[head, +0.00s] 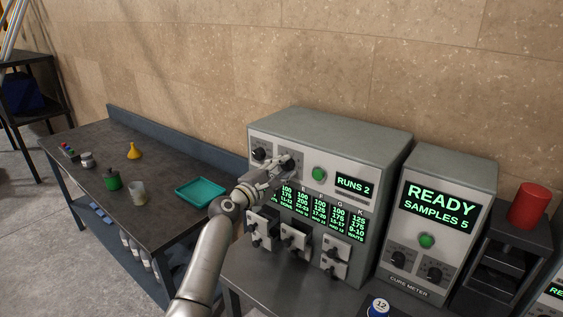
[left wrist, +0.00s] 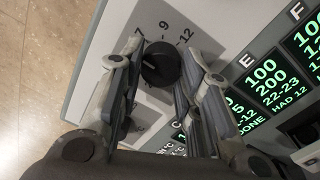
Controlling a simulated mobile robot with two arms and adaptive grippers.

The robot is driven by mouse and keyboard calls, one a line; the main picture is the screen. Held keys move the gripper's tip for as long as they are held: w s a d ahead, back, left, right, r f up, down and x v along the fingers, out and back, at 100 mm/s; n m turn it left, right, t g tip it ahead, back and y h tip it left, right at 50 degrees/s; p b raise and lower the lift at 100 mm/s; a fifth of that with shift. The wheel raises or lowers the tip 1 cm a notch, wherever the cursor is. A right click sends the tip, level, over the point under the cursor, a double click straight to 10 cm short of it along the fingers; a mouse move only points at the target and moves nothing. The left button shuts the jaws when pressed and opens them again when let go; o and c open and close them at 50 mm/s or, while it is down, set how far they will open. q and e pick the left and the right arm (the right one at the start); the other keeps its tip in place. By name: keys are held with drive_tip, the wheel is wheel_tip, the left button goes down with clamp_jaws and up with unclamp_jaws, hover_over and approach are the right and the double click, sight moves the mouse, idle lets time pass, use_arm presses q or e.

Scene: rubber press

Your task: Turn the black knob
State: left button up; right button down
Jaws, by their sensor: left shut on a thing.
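The black knob (left wrist: 160,64) sits on the light front panel of the large grey press machine (head: 335,134), beside a dial marked 7, 9 and 12. In the left wrist view it lies between the two fingers of my left gripper (left wrist: 165,82), which is shut on it. In the head view my left gripper (head: 276,176) reaches to the upper left of the panel and partly covers the knob there (head: 287,160). Another black knob (head: 259,154) is just left of it. My right gripper is not in view.
The machine has a green button (head: 319,174) and a "RUNS 2" display (head: 354,186). A cure meter (head: 441,212) reading "READY SAMPLES 5" stands to the right, with a red cylinder (head: 528,205) beyond. A dark bench (head: 120,165) at left holds a teal tray (head: 201,190) and small containers.

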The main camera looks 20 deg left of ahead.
use_arm(q)
drive_tip(key=n+p, duration=0.2)
drive_tip(key=n, duration=0.1)
drive_tip(key=shift+r, duration=0.1)
drive_tip(key=n+p, duration=0.1)
drive_tip(key=n, duration=0.2)
drive_tip(key=shift+d, duration=0.1)
drive_tip(key=n, duration=0.2)
drive_tip(key=shift+f+n, duration=0.2)
drive_tip(key=shift+n, duration=0.2)
drive_tip(key=shift+s+n+y, duration=0.1)
drive_tip(key=shift+n+y, duration=0.2)
drive_tip(key=shift+n, duration=1.6)
drive_tip(key=shift+d+f, duration=0.1)
drive_tip(key=o, duration=1)
drive_tip(key=v, duration=1.2)
